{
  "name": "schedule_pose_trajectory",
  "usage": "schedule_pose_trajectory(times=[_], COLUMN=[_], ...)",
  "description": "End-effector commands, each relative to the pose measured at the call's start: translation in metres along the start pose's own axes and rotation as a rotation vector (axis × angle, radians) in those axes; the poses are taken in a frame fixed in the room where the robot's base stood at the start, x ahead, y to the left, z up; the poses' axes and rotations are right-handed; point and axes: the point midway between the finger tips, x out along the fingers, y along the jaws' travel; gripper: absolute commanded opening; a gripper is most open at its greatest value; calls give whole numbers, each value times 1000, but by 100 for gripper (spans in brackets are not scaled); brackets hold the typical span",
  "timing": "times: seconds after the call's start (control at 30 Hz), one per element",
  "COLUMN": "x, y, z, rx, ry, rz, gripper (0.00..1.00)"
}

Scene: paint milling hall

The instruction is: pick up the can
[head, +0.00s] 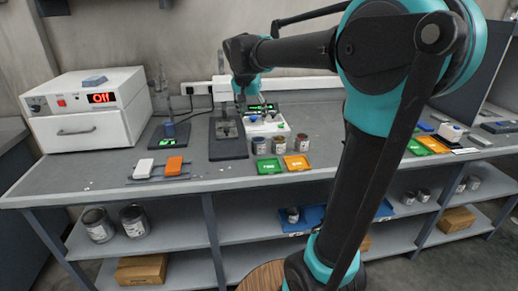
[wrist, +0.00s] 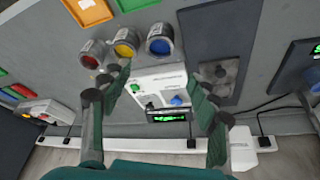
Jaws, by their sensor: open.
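Three small open cans stand in a row on the bench. In the wrist view they hold red (wrist: 91,54), yellow (wrist: 125,43) and blue (wrist: 160,41) paint. In the head view the same row shows a left can (head: 259,145), a middle can (head: 279,144) and a right can (head: 302,143); I cannot tell which can the task means. My gripper (wrist: 160,82) is open and empty above a white device (wrist: 160,85) with a green display. The cans lie beyond its fingertips, apart from them. In the head view my gripper (head: 241,90) hangs behind the row, toward the wall.
A dark stand (head: 229,140) is left of the cans. Green (head: 268,166) and orange (head: 296,162) trays lie before them. A white oven (head: 85,110) stands at left. Bigger cans (head: 97,225) sit on the lower shelf. The bench's front edge is mostly clear.

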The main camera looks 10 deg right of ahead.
Motion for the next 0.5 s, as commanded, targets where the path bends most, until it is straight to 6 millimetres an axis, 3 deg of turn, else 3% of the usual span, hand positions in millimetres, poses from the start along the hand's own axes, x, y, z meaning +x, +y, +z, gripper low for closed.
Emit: schedule_pose_trajectory(times=[0.17,0.5], x=[18,86], y=[-2,-1], z=[-2,-2], rx=[8,8], ry=[1,0], rz=[3,2], gripper=[61,61])
